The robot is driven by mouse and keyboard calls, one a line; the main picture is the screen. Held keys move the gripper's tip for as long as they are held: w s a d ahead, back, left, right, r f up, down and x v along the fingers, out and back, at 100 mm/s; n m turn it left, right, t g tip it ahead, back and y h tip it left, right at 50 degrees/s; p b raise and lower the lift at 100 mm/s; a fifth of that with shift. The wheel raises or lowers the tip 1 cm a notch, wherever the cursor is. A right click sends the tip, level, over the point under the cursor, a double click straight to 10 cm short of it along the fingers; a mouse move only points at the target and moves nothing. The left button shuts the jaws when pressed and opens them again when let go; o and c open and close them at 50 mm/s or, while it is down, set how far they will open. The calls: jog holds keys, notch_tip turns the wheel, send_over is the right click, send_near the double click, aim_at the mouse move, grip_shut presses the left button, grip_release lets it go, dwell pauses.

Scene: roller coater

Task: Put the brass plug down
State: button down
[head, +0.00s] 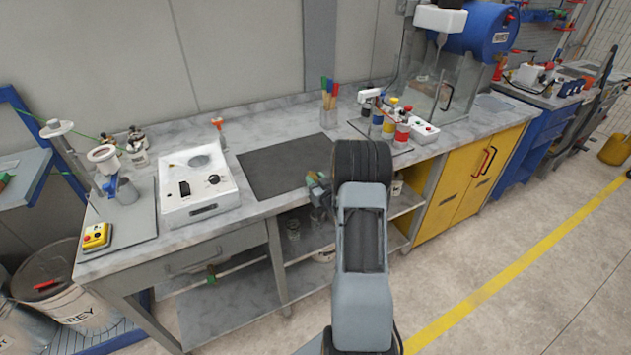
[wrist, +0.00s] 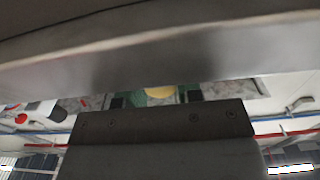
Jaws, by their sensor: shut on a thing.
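My gripper (head: 318,183) is at the bench's front edge, by the right end of the dark mat (head: 285,165); my arm hides part of it in the head view. In the wrist view my gripper (wrist: 156,97) shows two dark fingertips with a rounded yellow-brass piece, the brass plug (wrist: 160,92), between them. My gripper is shut on it. The plug is too small to make out clearly in the head view. A large grey blurred surface fills the upper part of the wrist view.
A white device (head: 198,186) with a knob stands left of the mat. Brushes in a holder (head: 329,98) stand behind it. Colored bottles (head: 390,118) stand to the right. The mat looks bare. Jars (head: 293,228) stand on the shelf below the bench.

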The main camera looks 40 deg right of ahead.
jog(key=shift+f+b, duration=0.6)
jog(key=shift+b, duration=0.15)
jog(key=shift+s, duration=0.1)
